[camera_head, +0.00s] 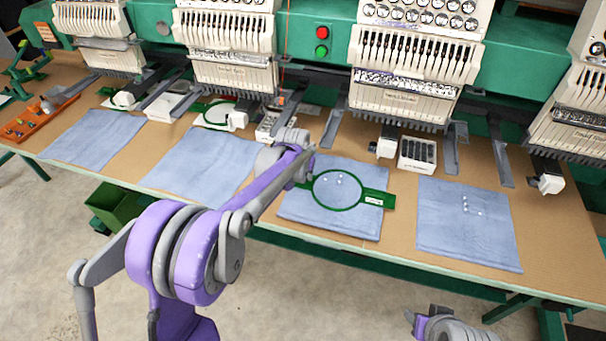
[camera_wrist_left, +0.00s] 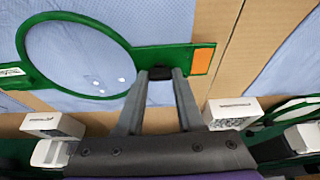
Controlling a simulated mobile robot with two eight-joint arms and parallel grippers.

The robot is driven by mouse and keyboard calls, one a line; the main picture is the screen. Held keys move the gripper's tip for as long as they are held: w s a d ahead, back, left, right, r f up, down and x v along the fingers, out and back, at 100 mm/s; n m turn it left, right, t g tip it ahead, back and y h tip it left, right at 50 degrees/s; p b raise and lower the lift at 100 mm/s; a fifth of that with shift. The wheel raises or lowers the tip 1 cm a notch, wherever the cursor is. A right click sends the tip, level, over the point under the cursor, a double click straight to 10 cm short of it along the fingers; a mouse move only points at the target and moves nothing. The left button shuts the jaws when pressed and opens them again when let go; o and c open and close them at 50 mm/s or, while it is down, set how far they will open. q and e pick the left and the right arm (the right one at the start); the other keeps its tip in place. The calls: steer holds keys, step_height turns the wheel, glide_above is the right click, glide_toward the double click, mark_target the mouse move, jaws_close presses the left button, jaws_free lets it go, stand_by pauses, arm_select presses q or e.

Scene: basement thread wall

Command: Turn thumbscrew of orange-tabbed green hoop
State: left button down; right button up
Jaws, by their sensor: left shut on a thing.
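The green hoop (camera_head: 316,201) lies on a folded blue cloth (camera_head: 335,225) on the table. In the left wrist view its ring (camera_wrist_left: 22,45) is at upper left, and the orange tab (camera_wrist_left: 203,61) is on its right-hand bracket. A dark thumbscrew (camera_wrist_left: 160,74) sits between ring and tab. My left gripper (camera_wrist_left: 161,80) is shut on the thumbscrew, one grey finger on each side. In the head view my left wrist (camera_head: 300,165) covers the orange tab and thumbscrew. My right gripper (camera_head: 412,322) is only partly in view at the bottom, away from the table.
Embroidery machine heads (camera_head: 400,100) line the table's back. Other blue cloths (camera_head: 470,245) lie either side. Another green hoop (camera_head: 215,115) is further left. An orange tray (camera_head: 45,115) with small parts is at far left. White boxes (camera_wrist_left: 232,113) stand near my left wrist.

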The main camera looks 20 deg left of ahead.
arm_select(q)
steer(key=shift+n, duration=0.3)
steer(key=n, duration=0.1)
steer(key=n+y, duration=0.1)
steer(key=n, duration=0.1)
steer(key=shift+d+n+y+b, duration=0.25)
steer(key=shift+n+y+b, duration=0.05)
steer(key=shift+n+b, duration=0.1)
steer(key=shift+w+d+n+g+y, duration=0.1)
steer(key=shift+n+g+y, duration=0.25)
steer(key=shift+n, duration=0.8)
steer(key=shift+w+d+n+g+y, duration=0.15)
steer(key=shift+n+y, duration=0.3)
steer(key=shift+n, duration=0.7)
steer(key=shift+s+a, duration=0.1)
steer(key=c, duration=0.5)
jaws_free()
steer(key=v, duration=1)
steer(key=shift+r, duration=0.4)
steer(key=shift+c, duration=0.4)
